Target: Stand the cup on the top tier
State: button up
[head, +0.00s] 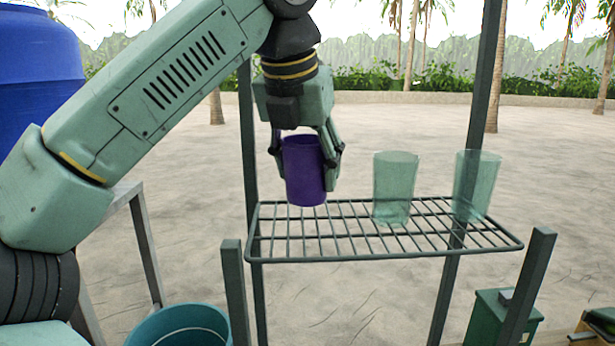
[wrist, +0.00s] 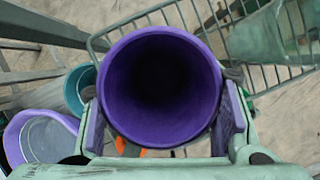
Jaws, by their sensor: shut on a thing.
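A purple cup (head: 304,172) is upright between the fingers of my gripper (head: 306,150). My gripper is shut on it, one finger on each side. In the head view the cup shows in front of the left part of a dark green wire rack tier (head: 300,258); I cannot tell if its base touches the wires. In the wrist view I look down into the open mouth of the cup (wrist: 160,85), with my gripper (wrist: 162,110) on both sides and the rack (wrist: 250,85) behind it to the right.
Two clear greenish glasses (head: 394,188) (head: 476,185) stand on the middle and right of the rack. Dark posts (head: 482,80) rise at its back corners. A teal bucket (head: 180,325) is low at left, a blue barrel (head: 40,75) behind, and a green box (head: 492,318) low at right.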

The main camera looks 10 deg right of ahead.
aim_at(300, 173)
jog(key=shift+f+p, duration=0.4)
jog(key=shift+f, duration=1.35)
jog(key=shift+f, duration=0.15)
jog(key=o, duration=1.2)
jog(key=shift+r, duration=0.3)
jog(key=b+v, duration=0.1)
jog(key=v, duration=0.6)
jog(key=shift+r, duration=0.1)
